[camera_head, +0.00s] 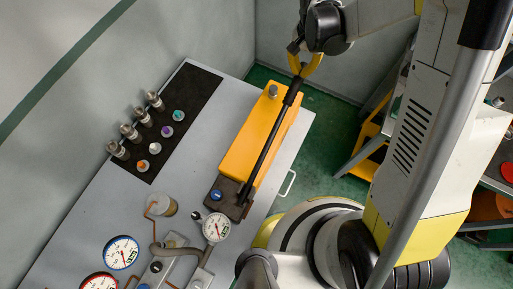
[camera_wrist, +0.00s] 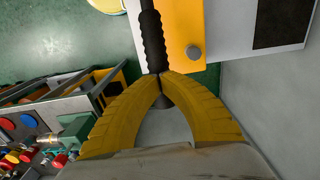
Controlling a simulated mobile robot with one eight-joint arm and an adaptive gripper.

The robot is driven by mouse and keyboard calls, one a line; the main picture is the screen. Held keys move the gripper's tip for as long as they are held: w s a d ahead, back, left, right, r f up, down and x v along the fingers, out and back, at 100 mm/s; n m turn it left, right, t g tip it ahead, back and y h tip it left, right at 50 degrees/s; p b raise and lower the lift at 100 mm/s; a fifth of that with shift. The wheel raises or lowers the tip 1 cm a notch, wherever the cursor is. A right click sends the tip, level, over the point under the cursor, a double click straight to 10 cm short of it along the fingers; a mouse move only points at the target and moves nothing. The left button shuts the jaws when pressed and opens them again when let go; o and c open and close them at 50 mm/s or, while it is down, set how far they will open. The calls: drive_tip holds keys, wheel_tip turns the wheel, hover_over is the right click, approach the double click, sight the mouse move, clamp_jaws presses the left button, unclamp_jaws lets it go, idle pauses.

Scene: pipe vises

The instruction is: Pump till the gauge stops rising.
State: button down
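A yellow hand pump (camera_head: 250,133) with a dark base lies on the grey bench top. Its long black lever (camera_head: 270,142) runs from the dark base up to a ribbed grip at the far end. My gripper (camera_head: 301,75) has its yellow fingers at that end. In the wrist view the fingertips (camera_wrist: 164,76) meet around the end of the ribbed black grip (camera_wrist: 152,38). A round white gauge (camera_head: 216,227) stands beside the pump base; its needle is too small to read. The pump's yellow body also shows in the wrist view (camera_wrist: 183,22).
A blue-rimmed gauge (camera_head: 121,252) and a red-rimmed gauge (camera_head: 100,282) sit at the lower left. A black panel (camera_head: 190,95) carries several metal fittings and coloured knobs. A wall borders the bench. Shelving (camera_head: 375,125) stands at the right, across green floor.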

drive_tip(key=shift+w+d+f+b, duration=0.1)
drive_tip(key=shift+w+f+b, duration=0.15)
drive_tip(key=shift+f+b, duration=0.6)
drive_tip(key=shift+w+d+f+b, duration=0.1)
drive_tip(key=shift+w+f+b, duration=0.1)
drive_tip(key=shift+f+b, duration=0.6)
drive_tip(key=shift+w+d+f+b, duration=0.1)
drive_tip(key=shift+w+f+b, duration=0.15)
drive_tip(key=shift+f+b, duration=0.6)
drive_tip(key=shift+f, duration=0.2)
drive_tip(key=f+b, duration=0.2)
drive_tip(key=w+f+b, duration=0.1)
drive_tip(key=f+b, duration=0.1)
drive_tip(key=shift+d+f, duration=0.15)
drive_tip(key=shift+f, duration=0.2)
